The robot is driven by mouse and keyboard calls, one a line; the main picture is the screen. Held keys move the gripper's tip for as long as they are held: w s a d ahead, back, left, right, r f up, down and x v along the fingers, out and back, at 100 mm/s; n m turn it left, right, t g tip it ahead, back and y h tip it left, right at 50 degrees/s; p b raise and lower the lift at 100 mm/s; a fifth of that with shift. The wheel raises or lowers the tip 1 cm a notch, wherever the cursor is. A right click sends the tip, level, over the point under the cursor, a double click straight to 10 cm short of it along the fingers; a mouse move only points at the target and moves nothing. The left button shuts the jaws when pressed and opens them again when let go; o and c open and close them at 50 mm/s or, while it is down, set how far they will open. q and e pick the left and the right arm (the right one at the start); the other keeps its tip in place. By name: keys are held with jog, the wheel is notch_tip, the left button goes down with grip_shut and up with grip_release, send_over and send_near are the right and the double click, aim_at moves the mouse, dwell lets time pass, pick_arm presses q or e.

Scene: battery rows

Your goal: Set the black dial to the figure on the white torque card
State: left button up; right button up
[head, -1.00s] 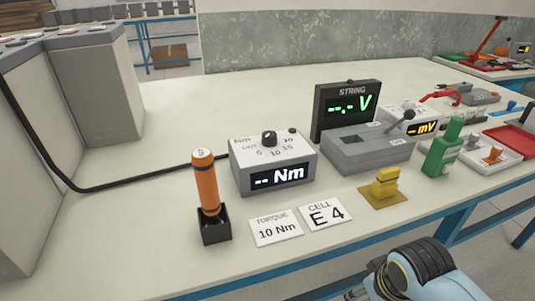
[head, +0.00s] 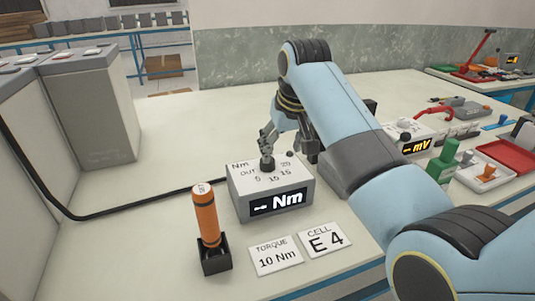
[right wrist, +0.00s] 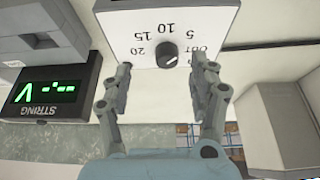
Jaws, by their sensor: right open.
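The black dial (head: 267,164) sits on top of the grey torque box (head: 240,202), whose display shows dashes and "Nm". In the right wrist view the dial (right wrist: 168,54) is ringed by OUT, 5, 10, 15 and 20; its pale mark is too small to read surely. The white torque card (head: 275,256) reads 10 Nm and lies in front of the box. My right gripper (head: 268,137) is at the dial, coming from behind; its open fingers (right wrist: 163,88) stand either side below the dial in the wrist view, apart from it. My left gripper is out of view.
An orange screwdriver-like tool (head: 206,215) stands in a black holder left of the box. A white card (head: 323,239) reads CELL E 4. The STRING display (right wrist: 50,98) is beside the box. A black cable (head: 135,204) runs along the left.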

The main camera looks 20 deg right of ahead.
jog(key=w+f, duration=0.4)
jog(key=w+a+f+b, duration=0.1)
jog(key=w+f, duration=0.1)
jog(key=shift+w+f, duration=0.15)
jog(key=shift+f, duration=0.25)
jog(key=c, duration=1.1)
jog(key=shift+c, duration=0.2)
